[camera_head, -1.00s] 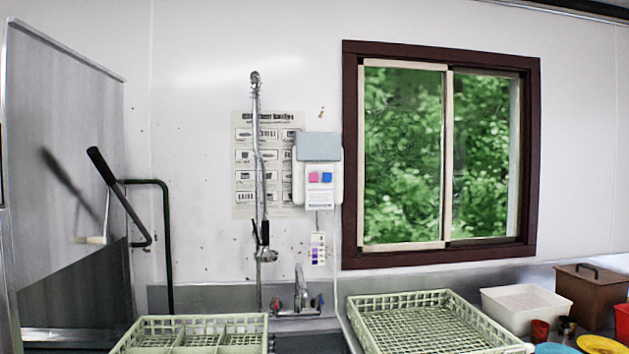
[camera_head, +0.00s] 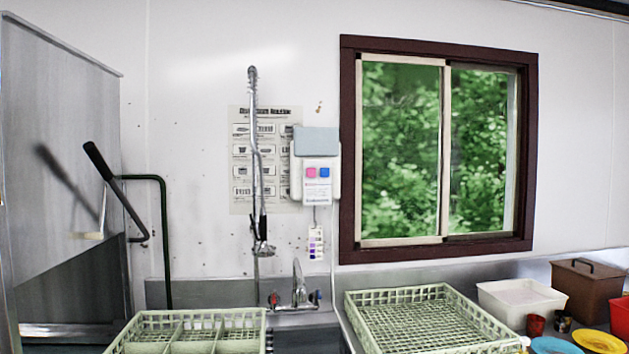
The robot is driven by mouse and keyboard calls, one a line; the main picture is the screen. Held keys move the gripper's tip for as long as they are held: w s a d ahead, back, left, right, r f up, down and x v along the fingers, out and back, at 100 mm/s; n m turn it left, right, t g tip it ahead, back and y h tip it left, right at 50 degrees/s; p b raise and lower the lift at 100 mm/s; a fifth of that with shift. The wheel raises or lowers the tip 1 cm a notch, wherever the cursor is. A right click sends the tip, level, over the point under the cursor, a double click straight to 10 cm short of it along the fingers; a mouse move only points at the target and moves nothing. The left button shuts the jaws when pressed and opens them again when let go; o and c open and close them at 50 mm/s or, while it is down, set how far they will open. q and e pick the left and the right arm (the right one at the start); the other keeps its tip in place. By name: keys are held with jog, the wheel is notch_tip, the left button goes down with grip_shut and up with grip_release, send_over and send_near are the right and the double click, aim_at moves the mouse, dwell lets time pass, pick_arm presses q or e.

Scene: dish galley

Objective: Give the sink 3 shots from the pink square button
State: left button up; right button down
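The pink square button (camera_head: 310,172) is on the front of a white wall dispenser (camera_head: 316,190) with a grey-blue top, left of the window. A blue button (camera_head: 324,172) sits just right of the pink one. The sink is mostly hidden below the faucet (camera_head: 298,285); only a dark strip (camera_head: 308,340) shows between the two racks. Neither of my grippers is in view.
A pale green divided rack (camera_head: 190,318) stands left of the sink and an open one (camera_head: 425,315) right of it. A spray hose (camera_head: 256,160) hangs left of the dispenser. A white tub (camera_head: 520,300) and brown box (camera_head: 588,290) stand at right.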

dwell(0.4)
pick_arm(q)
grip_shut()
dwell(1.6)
